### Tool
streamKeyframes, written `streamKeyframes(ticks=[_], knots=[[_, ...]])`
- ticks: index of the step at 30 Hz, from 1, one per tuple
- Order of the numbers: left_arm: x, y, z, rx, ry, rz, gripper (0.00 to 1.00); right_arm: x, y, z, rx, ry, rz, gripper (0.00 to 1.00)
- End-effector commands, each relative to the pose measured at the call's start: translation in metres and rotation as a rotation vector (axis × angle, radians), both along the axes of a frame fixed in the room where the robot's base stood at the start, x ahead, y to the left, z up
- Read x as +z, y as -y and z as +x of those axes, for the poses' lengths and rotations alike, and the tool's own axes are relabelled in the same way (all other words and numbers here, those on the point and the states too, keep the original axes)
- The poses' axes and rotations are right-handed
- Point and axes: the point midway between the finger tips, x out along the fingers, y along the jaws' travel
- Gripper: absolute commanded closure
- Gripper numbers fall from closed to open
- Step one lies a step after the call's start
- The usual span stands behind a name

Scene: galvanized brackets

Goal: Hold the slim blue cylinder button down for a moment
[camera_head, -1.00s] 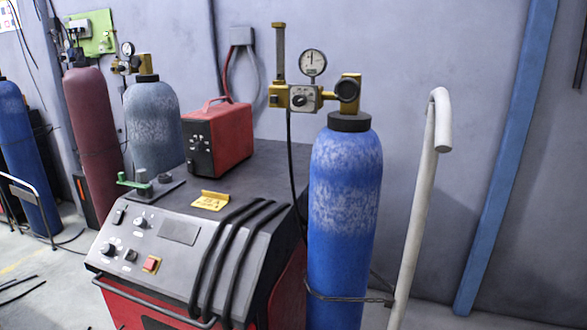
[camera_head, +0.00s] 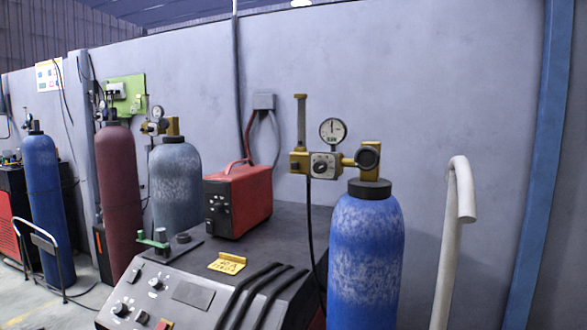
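I see no small slim blue button that I can make out in this view. A large blue gas cylinder (camera_head: 364,255) with a worn pale patch stands upright at the right of centre, topped by a brass regulator (camera_head: 325,164) with a round gauge (camera_head: 333,131). A slimmer-looking blue cylinder (camera_head: 46,205) stands further back at the left. Neither of my grippers is in view.
A grey-topped machine (camera_head: 200,290) with knobs stands in front, carrying a red box (camera_head: 237,201) and a yellow tag (camera_head: 228,263). A white pipe handle (camera_head: 456,230) rises at the right. Maroon (camera_head: 117,190) and grey (camera_head: 175,185) cylinders stand behind.

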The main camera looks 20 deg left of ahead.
Motion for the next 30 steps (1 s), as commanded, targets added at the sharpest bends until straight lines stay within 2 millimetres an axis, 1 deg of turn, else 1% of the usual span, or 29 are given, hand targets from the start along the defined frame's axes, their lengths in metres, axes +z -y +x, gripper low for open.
streamKeyframes(ticks=[1,3,4,30], knots=[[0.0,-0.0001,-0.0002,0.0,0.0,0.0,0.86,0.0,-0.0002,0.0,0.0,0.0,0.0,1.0],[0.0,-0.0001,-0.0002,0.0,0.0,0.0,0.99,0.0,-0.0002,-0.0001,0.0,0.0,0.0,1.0],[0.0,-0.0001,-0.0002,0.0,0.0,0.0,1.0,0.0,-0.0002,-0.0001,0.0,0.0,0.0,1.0],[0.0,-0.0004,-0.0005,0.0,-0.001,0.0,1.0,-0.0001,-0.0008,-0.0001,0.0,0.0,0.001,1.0]])
